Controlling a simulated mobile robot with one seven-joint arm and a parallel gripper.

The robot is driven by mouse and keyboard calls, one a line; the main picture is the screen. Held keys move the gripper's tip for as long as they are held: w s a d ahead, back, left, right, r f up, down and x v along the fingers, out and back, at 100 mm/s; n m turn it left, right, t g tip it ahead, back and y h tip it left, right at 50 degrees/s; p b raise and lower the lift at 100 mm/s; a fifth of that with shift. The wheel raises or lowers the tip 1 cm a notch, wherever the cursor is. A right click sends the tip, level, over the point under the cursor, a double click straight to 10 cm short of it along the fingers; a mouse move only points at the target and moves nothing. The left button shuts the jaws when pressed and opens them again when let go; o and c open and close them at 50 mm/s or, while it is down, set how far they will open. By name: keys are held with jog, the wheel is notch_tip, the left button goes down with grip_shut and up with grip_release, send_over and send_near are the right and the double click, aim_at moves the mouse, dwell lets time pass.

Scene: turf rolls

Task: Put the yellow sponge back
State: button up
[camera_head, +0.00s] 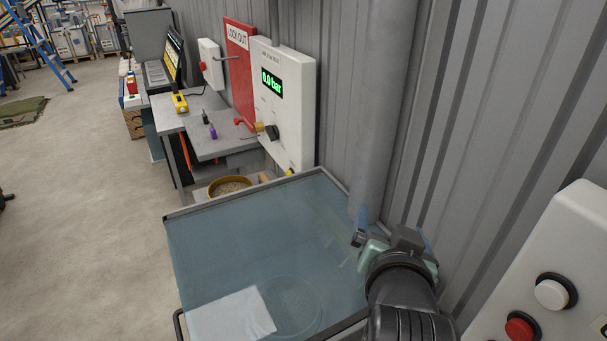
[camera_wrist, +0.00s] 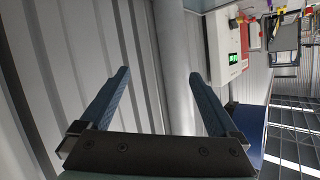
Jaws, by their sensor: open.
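I cannot make out a yellow sponge for certain in either view. A small yellow patch (camera_head: 290,172) shows at the foot of the white gauge panel, too small to identify. My gripper (camera_head: 393,230) is above the right side of the blue-tinted clear-topped case (camera_head: 215,240), near the wall pipe. In the wrist view my gripper (camera_wrist: 158,78) is open, its two blue fingers wide apart with nothing between them. The wrist view faces the corrugated wall and the pipe.
The white gauge panel (camera_head: 296,110) reads 0.0 bar, beside a red lock-out board (camera_head: 238,75). A grey bench (camera_head: 225,143) holds a yellow button box (camera_head: 180,103). A round tub (camera_head: 230,187) stands behind the case. A white button box (camera_head: 560,265) is at right.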

jog(key=a+r+n+t, duration=0.1)
jog(key=a+r+t, duration=0.25)
jog(key=r, duration=0.55)
jog(key=a+r+n+t, duration=0.2)
jog(key=a+r+t, duration=0.15)
jog(key=r, duration=0.45)
jog(key=s+a+r+n+t+y, duration=0.1)
jog(key=s+a+r+t+y, duration=0.1)
jog(key=r, duration=0.8)
jog(key=s+a+r+n+t+y, duration=0.2)
jog(key=s+a+r+t, duration=0.3)
jog(key=s+a+r, duration=0.2)
notch_tip(320, 180, up, 3)
jog(key=shift+s+a+f+n, duration=0.15)
jog(key=shift+s+n, duration=0.15)
jog(key=shift+s, duration=0.7)
jog(key=shift+f, duration=0.1)
